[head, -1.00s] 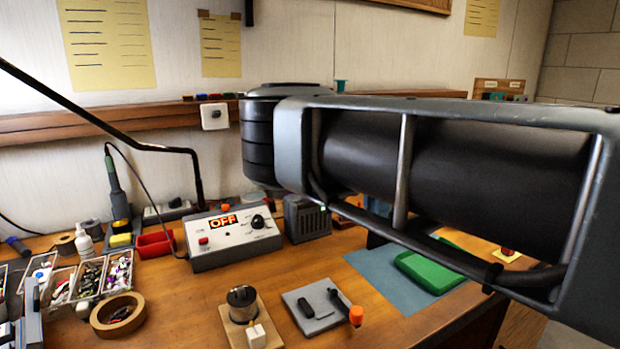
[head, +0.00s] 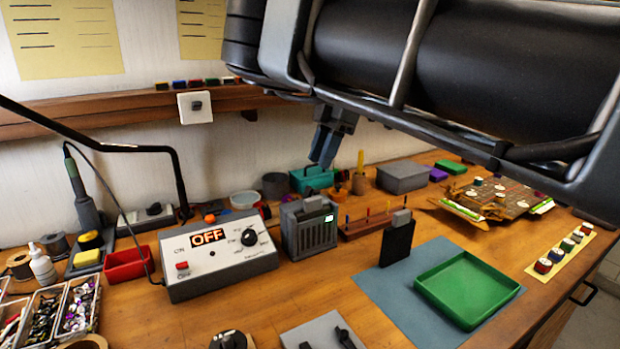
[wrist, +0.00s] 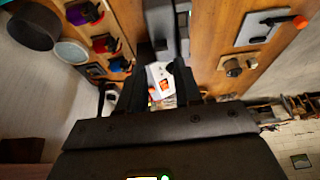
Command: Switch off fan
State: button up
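A grey box with a slatted front (head: 308,230) stands on the bench in the head view. It has a small lit green light on its upper front and may be the fan. Left of it is a pale control box (head: 218,255) with an orange "OFF" display, a red button and a black knob. My gripper (head: 323,160) hangs above and behind the slatted box, apart from it, pointing down. In the wrist view its dark fingers are apart with nothing held, and the control box (wrist: 160,84) shows between them.
A white wall switch (head: 195,107) is left of my gripper. A teal box (head: 312,179) and small tubs stand behind the slatted box. A green tray (head: 467,288) lies on a blue mat at right. A black lamp arm crosses at left.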

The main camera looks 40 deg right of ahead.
aim_at(310, 187)
jog(key=p+x, duration=0.1)
jog(key=x, duration=0.6)
jog(key=shift+f, duration=0.1)
jog(key=shift+c, duration=0.5)
grip_shut()
